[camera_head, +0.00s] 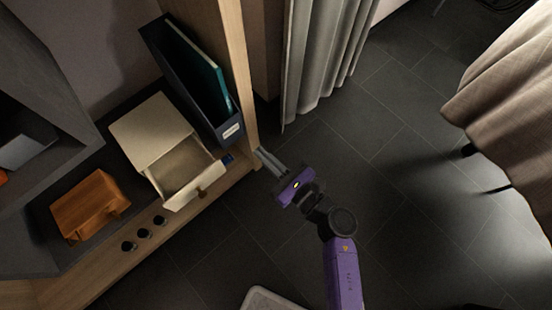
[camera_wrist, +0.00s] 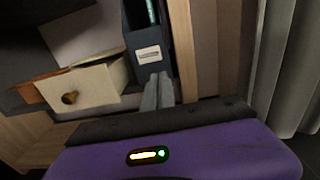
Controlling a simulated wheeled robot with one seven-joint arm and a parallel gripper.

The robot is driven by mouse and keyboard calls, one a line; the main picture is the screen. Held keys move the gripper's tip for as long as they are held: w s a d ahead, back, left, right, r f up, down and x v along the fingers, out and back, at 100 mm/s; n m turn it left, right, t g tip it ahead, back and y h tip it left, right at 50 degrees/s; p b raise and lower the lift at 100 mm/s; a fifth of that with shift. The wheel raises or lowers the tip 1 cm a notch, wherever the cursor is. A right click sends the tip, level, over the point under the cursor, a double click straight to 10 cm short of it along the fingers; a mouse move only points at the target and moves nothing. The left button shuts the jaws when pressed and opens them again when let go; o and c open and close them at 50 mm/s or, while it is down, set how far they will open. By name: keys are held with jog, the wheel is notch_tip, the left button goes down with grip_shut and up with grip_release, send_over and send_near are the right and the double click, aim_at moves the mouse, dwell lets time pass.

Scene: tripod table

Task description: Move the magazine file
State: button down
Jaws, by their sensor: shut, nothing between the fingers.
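The magazine file (camera_head: 192,90) is a dark, upright, open-topped box with a white label on its front and a teal item inside. It stands on a wooden shelf at the upper middle of the head view. In the wrist view the file (camera_wrist: 148,72) shows its labelled front just beyond my fingers. My gripper (camera_head: 264,156) is shut and empty, in front of the shelf by the wooden post, apart from the file's front in the head view. In the wrist view my gripper (camera_wrist: 157,92) shows its fingertips together, overlapping the lower front of the file.
A cream box with an open drawer (camera_head: 187,176) stands left of the file, with an orange-brown box (camera_head: 88,204) further left. A wooden post (camera_head: 240,75) rises right of the file. A grey curtain (camera_head: 322,50) hangs beyond it. The tiled floor (camera_head: 400,200) is mostly clear.

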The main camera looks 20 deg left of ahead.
jog(key=b, duration=0.2)
send_near(223, 117)
jog(key=shift+a+r, duration=0.15)
jog(key=shift+a, duration=0.1)
jog(key=shift+a, duration=0.1)
jog(key=b+x, duration=0.4)
jog(key=x, duration=0.5)
jog(key=shift+w+a, duration=0.1)
